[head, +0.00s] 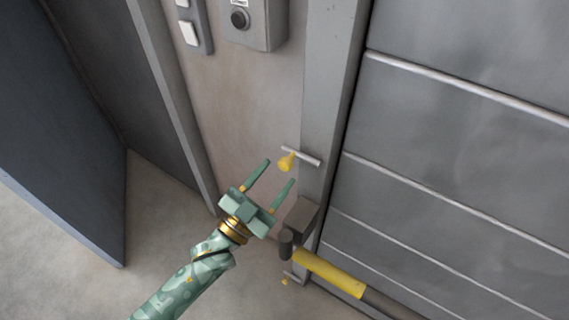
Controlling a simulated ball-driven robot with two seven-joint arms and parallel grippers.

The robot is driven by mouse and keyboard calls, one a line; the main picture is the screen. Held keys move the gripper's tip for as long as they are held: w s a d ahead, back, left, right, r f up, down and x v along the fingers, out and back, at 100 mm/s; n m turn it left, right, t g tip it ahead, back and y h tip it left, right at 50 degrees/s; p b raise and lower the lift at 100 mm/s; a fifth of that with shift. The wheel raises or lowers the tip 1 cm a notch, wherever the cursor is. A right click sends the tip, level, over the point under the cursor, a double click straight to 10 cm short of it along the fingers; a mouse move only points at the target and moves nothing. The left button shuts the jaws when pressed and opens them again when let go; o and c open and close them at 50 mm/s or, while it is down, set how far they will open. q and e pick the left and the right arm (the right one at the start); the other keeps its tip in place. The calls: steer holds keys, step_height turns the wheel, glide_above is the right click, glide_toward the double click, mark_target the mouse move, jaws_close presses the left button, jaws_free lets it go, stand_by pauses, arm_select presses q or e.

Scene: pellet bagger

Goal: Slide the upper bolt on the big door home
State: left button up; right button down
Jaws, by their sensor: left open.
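The upper bolt (312,159) is a thin pale bar lying across the door post, with a yellow knob (286,162) near its left end. The big door (460,130) is grey with horizontal ribs and fills the right side. My left gripper (268,172) is open, with its two fingers pointing up toward the knob. The fingertips are just left of and below the knob, and nothing is between them. Whether they touch the knob cannot be told. A second, lower bolt with a small yellow knob (285,282) shows near the floor. My right gripper is not in view.
A grey control box (254,22) and a switch plate (190,30) are on the wall above. An open dark door leaf (60,130) stands left.

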mark_target(283, 168)
arm_select(q)
steer(key=x, duration=0.4)
jaws_close()
steer(key=s+d, duration=0.1)
steer(key=d, duration=0.1)
steer(key=s+d, duration=0.1)
steer(key=d, duration=0.1)
steer(key=shift+s+d, duration=0.2)
steer(key=shift+s, duration=0.05)
steer(key=shift+f, duration=0.1)
